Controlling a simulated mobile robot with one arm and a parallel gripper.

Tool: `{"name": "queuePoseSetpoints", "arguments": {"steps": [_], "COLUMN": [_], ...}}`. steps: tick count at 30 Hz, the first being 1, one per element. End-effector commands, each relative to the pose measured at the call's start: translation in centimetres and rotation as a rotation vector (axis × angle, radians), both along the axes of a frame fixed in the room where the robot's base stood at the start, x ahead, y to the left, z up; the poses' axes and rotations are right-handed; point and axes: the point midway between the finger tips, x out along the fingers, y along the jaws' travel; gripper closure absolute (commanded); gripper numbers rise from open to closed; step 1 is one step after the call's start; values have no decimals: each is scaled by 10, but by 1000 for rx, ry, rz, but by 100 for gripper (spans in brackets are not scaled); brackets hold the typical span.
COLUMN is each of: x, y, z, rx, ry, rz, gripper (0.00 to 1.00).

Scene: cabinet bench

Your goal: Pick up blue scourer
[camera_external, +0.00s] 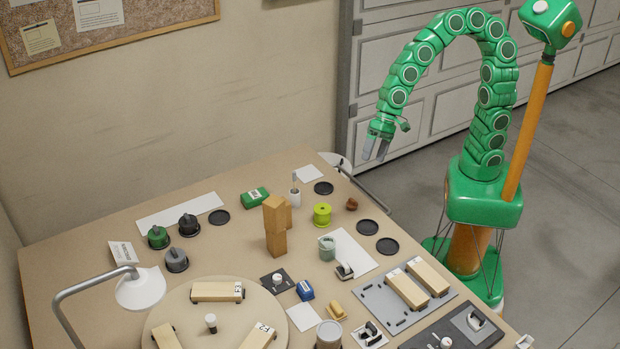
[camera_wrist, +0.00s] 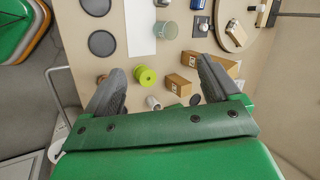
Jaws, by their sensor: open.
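A small blue block with a pale marking, which I take for the blue scourer (camera_external: 305,290), lies on the bench in front of the wooden blocks, between the round turntable board and a small yellow piece. In the wrist view a blue thing (camera_wrist: 198,4), probably the same one, shows cut off at the top edge. My gripper (camera_external: 376,149) hangs high above the bench's far right side, pointing down, well away from the scourer. In the wrist view my gripper (camera_wrist: 160,65) has its two dark fingers spread wide with nothing held between them.
A tall wooden block stack (camera_external: 276,226) stands behind the scourer. A grey-green jar (camera_external: 327,248), a lime spool (camera_external: 322,214) and a white cup (camera_external: 294,197) stand nearby. The turntable (camera_external: 236,322) bears wooden blocks. A lamp (camera_external: 140,288) stands at the left. Grey cabinets (camera_external: 395,60) stand behind my arm.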

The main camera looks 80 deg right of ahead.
Motion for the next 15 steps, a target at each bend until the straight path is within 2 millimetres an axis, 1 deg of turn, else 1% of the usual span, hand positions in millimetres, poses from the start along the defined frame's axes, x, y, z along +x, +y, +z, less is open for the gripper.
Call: {"name": "queuePoseSetpoints", "arguments": {"steps": [1, 3, 8, 9, 15], "x": [7, 18, 42, 46, 69], "y": [19, 44, 97, 110, 170], "z": [-4, -6, -14, -18, -37], "rx": [38, 96, 227, 257, 409], "ry": [14, 34, 86, 104, 202], "rz": [-31, -89, -226, -261, -443], "gripper": [11, 11, 11, 11, 11]}}
